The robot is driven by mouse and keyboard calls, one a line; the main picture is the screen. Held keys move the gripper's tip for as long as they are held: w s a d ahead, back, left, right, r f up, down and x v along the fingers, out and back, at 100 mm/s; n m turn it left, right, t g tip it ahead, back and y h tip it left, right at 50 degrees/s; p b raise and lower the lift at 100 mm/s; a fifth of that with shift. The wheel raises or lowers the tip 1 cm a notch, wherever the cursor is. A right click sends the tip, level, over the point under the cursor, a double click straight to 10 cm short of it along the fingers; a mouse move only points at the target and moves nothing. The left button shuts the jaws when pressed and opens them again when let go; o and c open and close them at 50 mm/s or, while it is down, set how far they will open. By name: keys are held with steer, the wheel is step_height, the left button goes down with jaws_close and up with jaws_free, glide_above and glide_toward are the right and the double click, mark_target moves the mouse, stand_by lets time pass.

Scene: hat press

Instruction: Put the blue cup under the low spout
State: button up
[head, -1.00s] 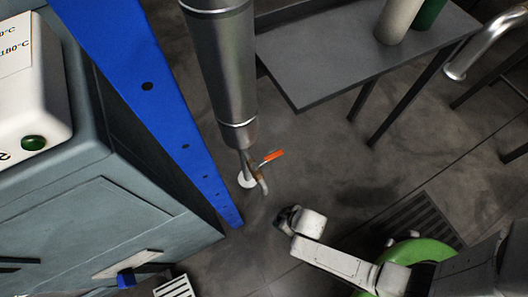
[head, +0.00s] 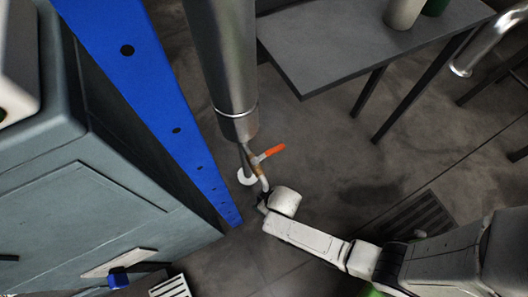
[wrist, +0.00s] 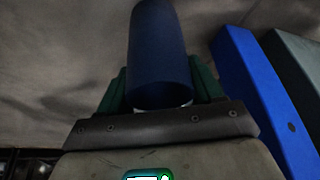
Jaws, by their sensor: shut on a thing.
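The blue cup (wrist: 158,55) is between the green fingers of my gripper (wrist: 159,88) in the wrist view. My gripper is shut on it, and the cup extends away from the palm. In the head view my white wrist (head: 285,202) is just below a low spout (head: 264,184), a small pipe with an orange lever (head: 270,152) under a thick metal column. My fingers and the cup cannot be made out clearly there. I cannot tell whether the cup is directly under the spout's mouth.
A blue upright beam (head: 150,90) and a grey-green cabinet (head: 80,180) stand at the left. A grey table (head: 340,55) with a white cylinder (head: 403,12) is at the upper right. A curved steel pipe (head: 490,40) is at the right edge. A floor grate (head: 418,220) lies at lower right.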

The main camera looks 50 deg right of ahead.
steer(key=o, duration=1.1)
steer(key=shift+f, duration=0.1)
steer(key=shift+r, duration=0.25)
steer(key=s+d+r+p, duration=0.1)
steer(key=s+p, duration=0.2)
steer(key=s, duration=0.3)
steer(key=s+r+p, duration=0.2)
steer(key=s, duration=0.5)
steer(key=w+d+r+m+g+h, duration=0.1)
steer(key=w+d+r, duration=0.15)
steer(key=r, duration=0.35)
steer(key=w+d+r+g, duration=0.1)
steer(key=w+d+r, duration=0.1)
steer(key=w+r, duration=0.35)
steer(key=shift+g, duration=0.8)
steer(key=s+r, duration=0.1)
steer(key=r, duration=0.5)
steer(key=s+d+r, duration=0.1)
steer(key=s+r, duration=0.1)
steer(key=r, duration=0.4)
steer(key=s+d+r, duration=0.1)
steer(key=s+r, duration=0.1)
steer(key=r, duration=0.4)
steer(key=shift+s, duration=0.1)
